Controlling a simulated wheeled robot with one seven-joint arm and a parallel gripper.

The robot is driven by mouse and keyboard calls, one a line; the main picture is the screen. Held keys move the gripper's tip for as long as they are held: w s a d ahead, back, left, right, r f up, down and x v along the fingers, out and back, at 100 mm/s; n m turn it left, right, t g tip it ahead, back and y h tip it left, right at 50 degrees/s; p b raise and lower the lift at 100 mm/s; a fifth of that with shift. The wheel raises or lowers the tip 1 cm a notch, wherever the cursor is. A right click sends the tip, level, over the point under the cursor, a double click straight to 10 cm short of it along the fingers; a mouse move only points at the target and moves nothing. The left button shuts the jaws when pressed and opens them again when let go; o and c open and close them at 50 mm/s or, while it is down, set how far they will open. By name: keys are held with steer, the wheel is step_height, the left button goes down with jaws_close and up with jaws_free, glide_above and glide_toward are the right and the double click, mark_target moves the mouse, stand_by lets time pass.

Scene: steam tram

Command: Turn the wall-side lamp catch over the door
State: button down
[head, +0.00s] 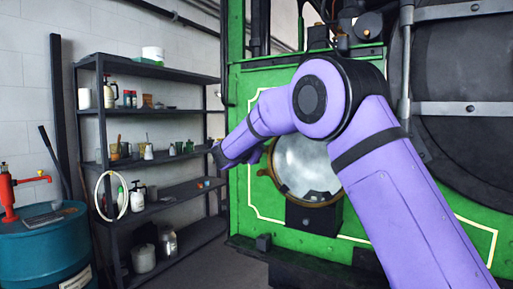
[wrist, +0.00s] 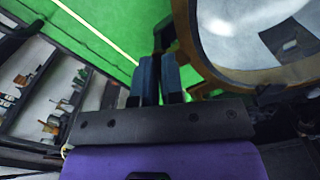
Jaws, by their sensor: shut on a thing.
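The round lamp door (head: 308,165), pale glass in a brass rim, is on the green front of the tram. Its rim (wrist: 190,45) and glass (wrist: 235,35) fill the right of the wrist view. The wall-side catch (wrist: 164,36) is a small dark piece at the rim's edge, on the side towards the shelves. My gripper (wrist: 160,72) has its two blue-grey fingers shut on the catch, one on each side. In the head view my purple arm hides part of the lamp, and the fingers and catch cannot be made out clearly.
A black shelf rack (head: 160,110) with bottles, cups and tins stands against the white wall at left. A teal drum (head: 40,250) with a red hand pump (head: 8,190) is at far left. The floor between rack and tram is narrow. A dark bracket (head: 312,216) sits below the lamp.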

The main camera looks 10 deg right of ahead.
steer(key=m, duration=0.4)
steer(key=f+m, duration=0.1)
steer(key=m, duration=0.7)
steer(key=shift+s+d+f, duration=0.15)
steer(key=shift+s+d, duration=0.05)
steer(key=shift+s, duration=0.1)
stand_by(0.4)
steer(key=c, duration=1.2)
jaws_free()
steer(key=shift+f, duration=0.1)
steer(key=shift+c, duration=0.2)
steer(key=v, duration=1)
steer(key=shift+s+a, duration=0.25)
